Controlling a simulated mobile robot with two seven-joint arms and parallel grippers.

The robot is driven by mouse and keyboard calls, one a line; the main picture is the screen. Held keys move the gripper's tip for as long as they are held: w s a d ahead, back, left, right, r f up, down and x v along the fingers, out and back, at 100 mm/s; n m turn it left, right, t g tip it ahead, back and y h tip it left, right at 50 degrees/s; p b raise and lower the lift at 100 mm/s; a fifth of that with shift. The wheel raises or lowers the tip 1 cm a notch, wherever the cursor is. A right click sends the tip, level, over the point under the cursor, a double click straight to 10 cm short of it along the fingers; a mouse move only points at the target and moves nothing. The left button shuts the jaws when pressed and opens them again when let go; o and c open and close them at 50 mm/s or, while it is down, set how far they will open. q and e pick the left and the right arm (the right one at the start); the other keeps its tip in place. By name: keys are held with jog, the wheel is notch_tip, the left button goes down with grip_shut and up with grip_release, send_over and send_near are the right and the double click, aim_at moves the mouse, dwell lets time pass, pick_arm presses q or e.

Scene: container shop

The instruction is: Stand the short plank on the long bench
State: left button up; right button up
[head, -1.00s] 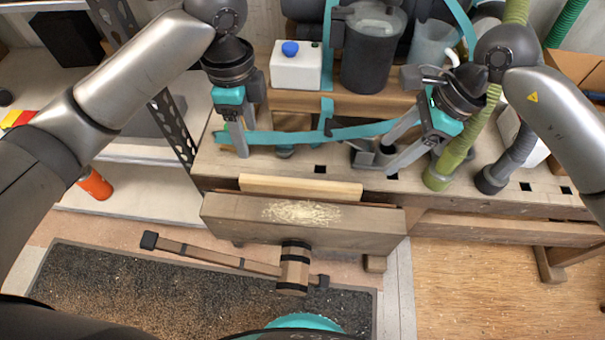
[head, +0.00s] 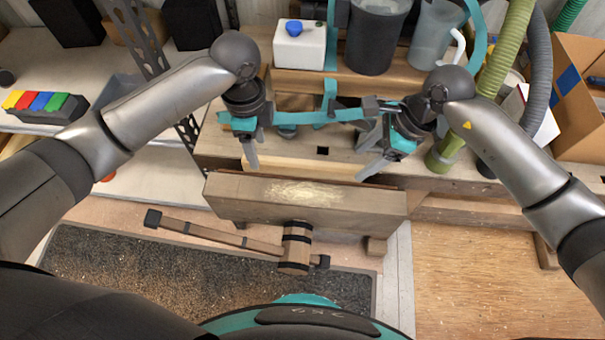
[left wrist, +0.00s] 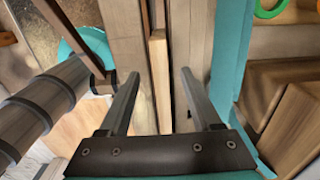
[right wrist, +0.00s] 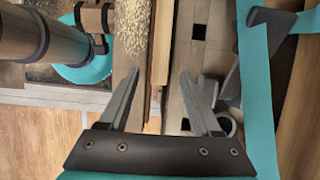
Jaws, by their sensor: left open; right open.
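The short plank (head: 305,172) is a pale wooden strip lying lengthwise between the thick front beam and the long bench (head: 285,148). Its left end is partly behind my left gripper's finger. My left gripper (head: 252,158) is open above its left part; the left wrist view shows the plank (left wrist: 158,50) between the spread fingers. My right gripper (head: 370,165) is open near the plank's right end; the right wrist view shows the plank (right wrist: 160,45) running between its fingers. Neither gripper visibly touches it.
The front beam (head: 370,200) carries sawdust.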

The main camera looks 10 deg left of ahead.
aim_at(260, 160)
pick_arm(q)
jog(key=shift+f, duration=2.6)
pick_arm(e)
jog(key=shift+x, duration=2.55)
pick_arm(q)
jog(key=shift+c, duration=0.2)
pick_arm(e)
jog(key=shift+c, duration=0.2)
pick_arm(q)
grip_shut()
pick_arm(e)
grip_shut()
pick_arm(q)
jog(key=shift+r, duration=0.1)
